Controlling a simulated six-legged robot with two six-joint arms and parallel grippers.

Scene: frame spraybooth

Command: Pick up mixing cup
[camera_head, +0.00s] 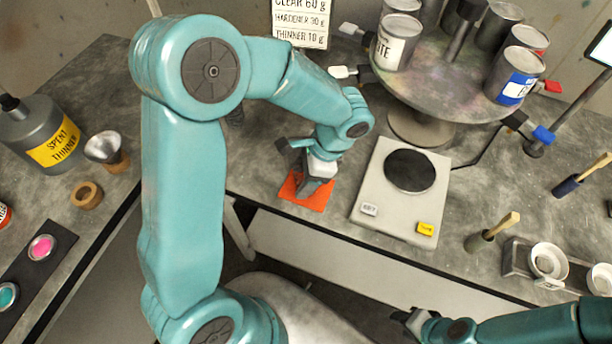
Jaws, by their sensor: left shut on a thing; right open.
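My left gripper (312,184) points down over the orange mat (300,198) on the grey bench, just left of the scale. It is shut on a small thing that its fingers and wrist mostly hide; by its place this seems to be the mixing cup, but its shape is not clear. I cannot tell whether it touches the mat. My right gripper (408,318) is open, low at the bottom edge, in front of the bench and away from the mat.
The scale (378,222) with a black round plate (410,170) stands right of the mat. Behind it is a round turntable (440,90) with several cans. A spent-thinner can (40,138) and a metal funnel (104,148) stand left. Brushes and white cups (548,262) are at right.

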